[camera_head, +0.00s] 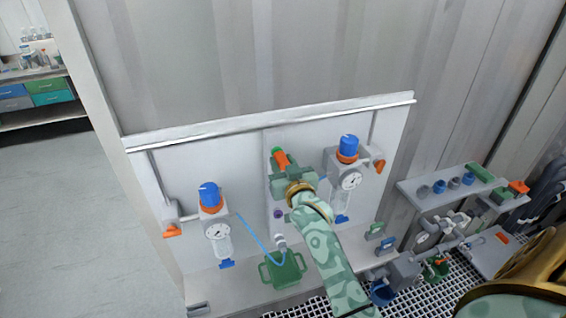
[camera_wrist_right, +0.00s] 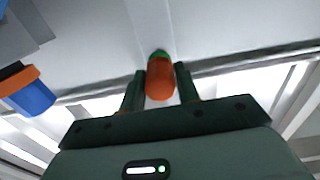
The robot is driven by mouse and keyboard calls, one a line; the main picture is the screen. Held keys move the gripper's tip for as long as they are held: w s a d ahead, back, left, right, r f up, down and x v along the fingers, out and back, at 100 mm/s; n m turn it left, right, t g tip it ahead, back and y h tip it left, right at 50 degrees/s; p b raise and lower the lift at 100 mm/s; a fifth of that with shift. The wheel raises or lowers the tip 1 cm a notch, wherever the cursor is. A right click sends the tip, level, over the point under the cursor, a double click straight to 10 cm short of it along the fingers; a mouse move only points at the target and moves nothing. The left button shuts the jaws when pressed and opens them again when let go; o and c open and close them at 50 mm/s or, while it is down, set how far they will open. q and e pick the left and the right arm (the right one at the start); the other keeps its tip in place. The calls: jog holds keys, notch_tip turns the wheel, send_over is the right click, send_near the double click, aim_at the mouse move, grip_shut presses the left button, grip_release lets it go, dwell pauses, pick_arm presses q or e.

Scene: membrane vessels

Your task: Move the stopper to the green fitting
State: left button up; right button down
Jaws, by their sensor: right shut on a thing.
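The orange stopper (camera_head: 282,159) is held between the fingertips of my right gripper (camera_head: 282,170), in front of the white wall panel. In the right wrist view the stopper (camera_wrist_right: 159,80) sits between the two dark fingers of the gripper (camera_wrist_right: 159,84). The green fitting (camera_head: 275,150) shows just beyond the stopper's far end, and also in the right wrist view (camera_wrist_right: 159,54). The stopper covers most of it. Stopper and fitting look in line; I cannot tell whether the stopper is seated or only touching. My left gripper is not in view.
Blue-capped regulators with gauges stand left (camera_head: 209,195) and right (camera_head: 348,146) of the gripper. A purple fitting (camera_head: 278,213) is below it on the panel. A green container (camera_head: 283,270) with a blue tube stands on the ledge. A shelf (camera_head: 420,197) with small parts is at right.

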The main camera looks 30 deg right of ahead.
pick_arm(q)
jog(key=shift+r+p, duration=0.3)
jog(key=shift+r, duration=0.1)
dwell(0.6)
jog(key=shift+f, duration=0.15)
pick_arm(e)
jog(key=shift+w+d, duration=0.15)
jog(key=shift+w, duration=0.35)
jog(key=c, duration=0.9)
grip_release()
jog(key=shift+c, duration=0.2)
